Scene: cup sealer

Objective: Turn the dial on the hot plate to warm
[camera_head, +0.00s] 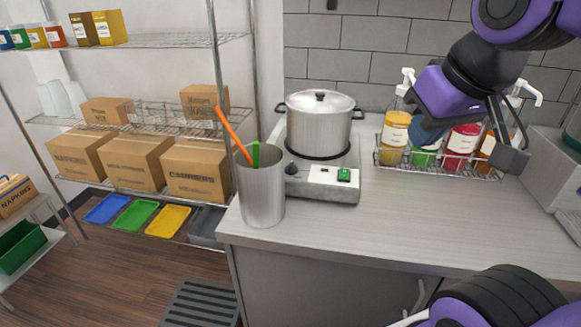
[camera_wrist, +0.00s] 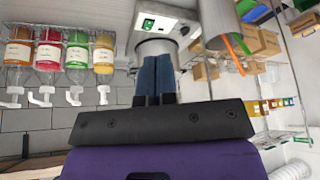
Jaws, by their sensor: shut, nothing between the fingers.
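The hot plate (camera_head: 318,185) is a silver unit on the counter. Its black round dial (camera_head: 291,169) is at the left of the front panel, and a green switch (camera_head: 344,174) is at the right. A lidded steel pot (camera_head: 319,123) sits on the plate. The dial's setting is too small to read. In the wrist view the hot plate (camera_wrist: 168,14) is at the top, with the dial (camera_wrist: 184,30) beyond the fingertips. My gripper (camera_head: 423,133) is shut and empty, above the counter to the right of the hot plate and apart from it; its blue fingers (camera_wrist: 157,60) show in the wrist view.
A steel cup (camera_head: 260,192) with orange and green utensils stands close left of the hot plate. A wire rack of pump bottles (camera_head: 397,137) is behind my gripper. The counter (camera_head: 420,213) is clear right of the hot plate. Wire shelves with boxes (camera_head: 195,168) stand left.

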